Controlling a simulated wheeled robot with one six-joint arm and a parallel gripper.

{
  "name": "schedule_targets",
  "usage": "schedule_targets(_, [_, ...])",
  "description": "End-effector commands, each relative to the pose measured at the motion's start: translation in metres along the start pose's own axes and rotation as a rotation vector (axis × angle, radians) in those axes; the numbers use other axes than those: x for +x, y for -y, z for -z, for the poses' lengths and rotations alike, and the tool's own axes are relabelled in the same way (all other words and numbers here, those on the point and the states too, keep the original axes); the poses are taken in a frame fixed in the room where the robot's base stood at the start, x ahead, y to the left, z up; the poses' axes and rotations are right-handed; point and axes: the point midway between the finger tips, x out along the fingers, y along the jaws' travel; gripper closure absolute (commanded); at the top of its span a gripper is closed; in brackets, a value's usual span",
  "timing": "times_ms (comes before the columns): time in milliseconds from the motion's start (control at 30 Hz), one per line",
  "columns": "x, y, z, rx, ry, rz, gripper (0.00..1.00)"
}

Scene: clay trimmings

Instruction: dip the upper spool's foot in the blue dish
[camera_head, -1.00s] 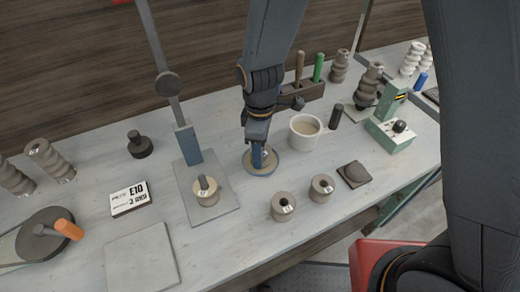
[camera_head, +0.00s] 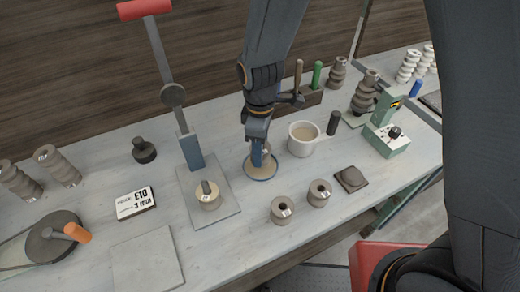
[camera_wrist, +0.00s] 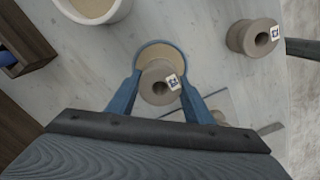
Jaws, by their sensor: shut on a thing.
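My gripper (camera_head: 262,158) is shut on a grey-brown clay spool (camera_wrist: 158,82) with a hole in its top and a small printed tag. The blue fingers (camera_wrist: 122,98) grip it from both sides. The spool is over the round blue dish (camera_head: 262,179), which holds tan liquid; the dish's blue rim also shows in the wrist view (camera_wrist: 160,42) around the spool. The fingers hide most of the spool in the head view. I cannot tell whether its foot touches the liquid.
Two loose spools (camera_head: 284,210) (camera_head: 319,192) stand to the front right. A white cup (camera_head: 303,139) is close on the right of the dish. A press with an upright lever (camera_head: 191,150) stands on the left, a spool (camera_head: 207,195) on its plate. A dark square piece (camera_head: 350,179) lies right.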

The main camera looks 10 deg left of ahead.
Motion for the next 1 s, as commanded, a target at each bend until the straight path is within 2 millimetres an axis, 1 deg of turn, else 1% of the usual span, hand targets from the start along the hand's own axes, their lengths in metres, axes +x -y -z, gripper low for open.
schedule_targets(33, [-0.005, 0.0, 0.0, 0.0, -0.001, -0.001, 0.83])
schedule_targets(600, [-0.035, 0.0, 0.0, 0.0, 0.0, 0.0, 0.83])
schedule_targets(1000, [-0.036, 0.0, 0.0, 0.0, 0.0, 0.0, 0.83])
